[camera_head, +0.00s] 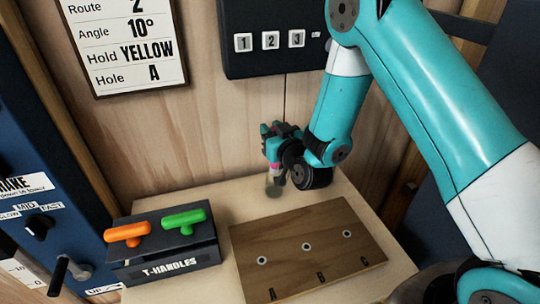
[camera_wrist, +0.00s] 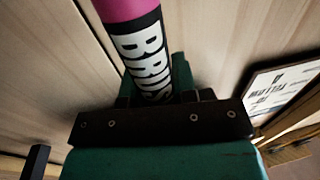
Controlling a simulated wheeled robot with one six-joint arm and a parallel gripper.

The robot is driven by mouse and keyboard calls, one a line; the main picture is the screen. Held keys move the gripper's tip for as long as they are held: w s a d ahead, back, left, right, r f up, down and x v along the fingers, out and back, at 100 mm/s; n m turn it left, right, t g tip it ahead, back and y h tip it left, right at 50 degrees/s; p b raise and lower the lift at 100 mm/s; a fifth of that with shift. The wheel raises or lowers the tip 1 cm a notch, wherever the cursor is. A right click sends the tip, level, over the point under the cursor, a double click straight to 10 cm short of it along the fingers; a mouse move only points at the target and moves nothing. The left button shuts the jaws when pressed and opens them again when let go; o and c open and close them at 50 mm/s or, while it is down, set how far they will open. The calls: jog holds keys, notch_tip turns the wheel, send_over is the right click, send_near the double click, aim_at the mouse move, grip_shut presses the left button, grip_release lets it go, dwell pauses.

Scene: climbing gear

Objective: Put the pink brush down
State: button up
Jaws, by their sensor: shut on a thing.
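My gripper (camera_head: 278,152) is shut on the pink brush (camera_wrist: 140,45). In the wrist view the brush shows a pink end and a dark band with white letters, of which "BRUS" can be read; its lower part is hidden behind the jaws. In the head view the brush (camera_head: 273,186) is small and partly hidden by the gripper. It hangs roughly upright, over the back part of the table, behind the wooden board. Whether its lower end touches the table cannot be told.
The wooden board (camera_head: 290,262) with holes A, B and C lies on the pale table (camera_head: 230,204). A dark T-handles box (camera_head: 165,268) holds an orange handle (camera_head: 128,233) and a green handle (camera_head: 185,220). A black button box (camera_head: 268,62) hangs on the wall behind. Bare tabletop lies around the board.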

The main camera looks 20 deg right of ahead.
send_over(274, 168)
jog(key=w, duration=0.3)
jog(key=shift+s+f, duration=0.15)
jog(key=shift+f, duration=2.15)
jog(key=shift+f, duration=0.25)
jog(key=o, duration=0.9)
jog(key=shift+r, duration=0.1)
jog(key=shift+r, duration=0.1)
